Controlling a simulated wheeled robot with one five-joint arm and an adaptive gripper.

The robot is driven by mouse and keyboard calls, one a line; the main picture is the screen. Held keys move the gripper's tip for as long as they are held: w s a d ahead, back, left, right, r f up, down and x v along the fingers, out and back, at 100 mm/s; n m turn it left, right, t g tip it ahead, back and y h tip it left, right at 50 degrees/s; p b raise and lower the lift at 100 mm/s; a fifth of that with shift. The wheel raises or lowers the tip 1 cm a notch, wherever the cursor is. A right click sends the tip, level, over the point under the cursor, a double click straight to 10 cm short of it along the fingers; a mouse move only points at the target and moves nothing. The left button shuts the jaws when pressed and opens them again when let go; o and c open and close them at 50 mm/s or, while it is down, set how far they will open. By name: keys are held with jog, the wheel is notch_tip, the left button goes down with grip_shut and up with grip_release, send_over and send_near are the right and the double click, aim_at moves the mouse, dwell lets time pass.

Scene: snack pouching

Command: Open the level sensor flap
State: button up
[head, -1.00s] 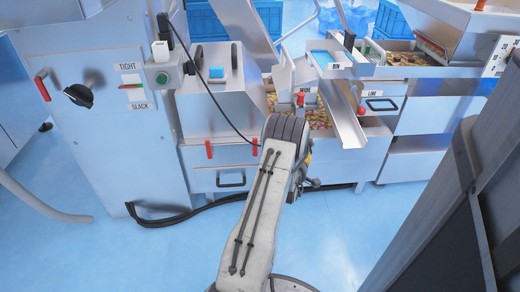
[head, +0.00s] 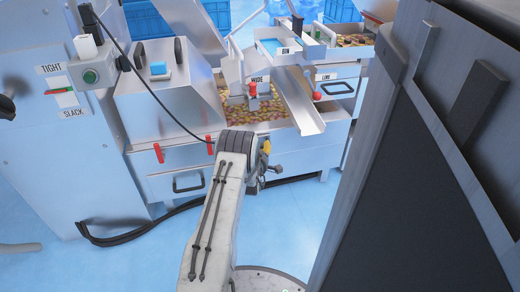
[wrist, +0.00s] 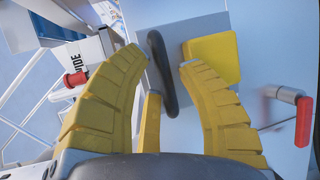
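No label in view names the level sensor flap, so I cannot tell which part it is. In the wrist view a yellow square plate (wrist: 222,52) lies on a pale metal face, just beyond the right fingertip. A long black handle (wrist: 158,58) shows between the yellow fingers, left of the plate. My gripper (wrist: 161,64) is open, with its fingers spread and nothing clearly held. Whether it touches the handle cannot be told. In the head view my gripper is mostly hidden behind my arm; a bit of its yellow (head: 266,147) shows below the product trough.
A red lever (wrist: 303,121) stands at the right of the wrist view, and a red knob (wrist: 75,79) beside the WIDE label at the left. A metal chute (head: 300,105) is close behind my gripper. A tall dark structure (head: 420,170) fills the right side.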

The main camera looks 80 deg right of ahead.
jog(key=shift+d, duration=0.35)
jog(key=shift+o, duration=0.4)
grip_shut()
